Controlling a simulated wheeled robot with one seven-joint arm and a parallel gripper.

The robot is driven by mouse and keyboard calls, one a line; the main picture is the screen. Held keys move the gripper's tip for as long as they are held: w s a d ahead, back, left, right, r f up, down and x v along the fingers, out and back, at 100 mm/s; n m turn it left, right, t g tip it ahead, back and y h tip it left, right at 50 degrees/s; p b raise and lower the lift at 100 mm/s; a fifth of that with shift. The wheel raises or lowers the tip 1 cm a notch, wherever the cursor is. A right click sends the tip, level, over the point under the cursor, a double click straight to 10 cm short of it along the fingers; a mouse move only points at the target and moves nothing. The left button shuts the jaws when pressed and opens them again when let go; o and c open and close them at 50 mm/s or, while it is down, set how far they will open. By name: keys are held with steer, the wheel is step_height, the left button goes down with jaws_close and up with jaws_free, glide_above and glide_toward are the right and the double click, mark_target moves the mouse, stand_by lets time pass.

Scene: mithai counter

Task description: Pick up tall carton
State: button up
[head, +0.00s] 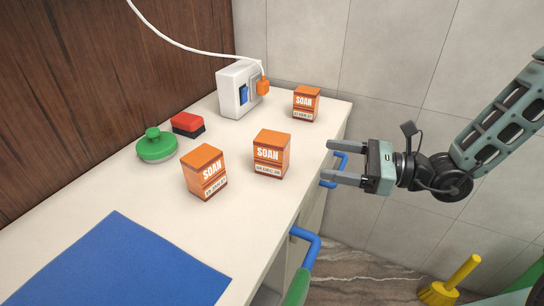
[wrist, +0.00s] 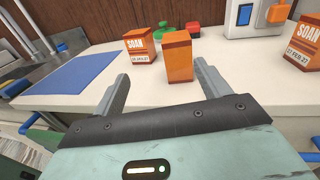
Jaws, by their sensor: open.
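Three orange cartons marked SOAN stand upright on the counter: a left one (head: 204,173), a middle one (head: 272,154) and a back one (head: 306,104). They look alike, and I cannot tell surely which is the tall carton. My gripper (head: 328,161) is open and empty, to the right of the middle carton, pointing at it across the counter edge. In the wrist view, the middle carton (wrist: 178,58) stands ahead of the open fingers (wrist: 161,75), apart from them. The left carton (wrist: 140,46) shows behind it, and the back carton (wrist: 305,44) at the right.
A blue mat (head: 120,265) lies at the front of the counter (head: 140,195). A green round object (head: 156,146), a red-and-black box (head: 187,124) and a white socket box (head: 238,90) with an orange plug (head: 262,87) line the back. Blue handles (head: 305,240) jut from the front.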

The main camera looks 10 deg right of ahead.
mark_target(287, 144)
steer(key=shift+m+t+h, duration=0.3)
steer(key=shift+m+t, duration=0.4)
steer(key=x, duration=0.3)
steer(key=w+x, duration=0.1)
steer(key=x, duration=0.3)
steer(key=p+x, duration=0.1)
steer(key=x, duration=0.3)
steer(key=shift+w+d, duration=0.25)
steer(key=shift+w, duration=0.05)
steer(key=shift+w+p+x, duration=0.2)
steer(key=shift+p+x, duration=0.25)
steer(key=shift+x, duration=2.2)
steer(key=shift+d+r, duration=0.1)
steer(key=c, duration=1.2)
